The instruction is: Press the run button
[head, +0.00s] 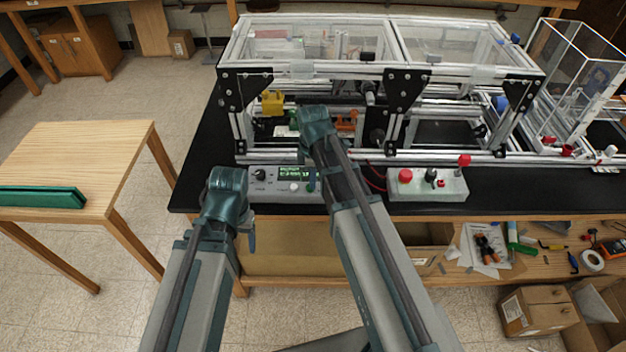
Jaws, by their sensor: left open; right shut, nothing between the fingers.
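My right gripper (311,182) is shut and empty, pointing down at the panel's right end, just right of the pale button. I cannot tell whether it touches anything. My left gripper (251,241) is open and empty, mostly hidden behind its wrist, in front of the bench edge below the panel.
A grey box (427,189) with red and black buttons stands on the black bench (340,204) to the right. An aluminium extrusion frame (385,70) rises behind the panel. A wooden table (75,160) with a green case (40,197) stands left. Tools lie on the lower shelf.

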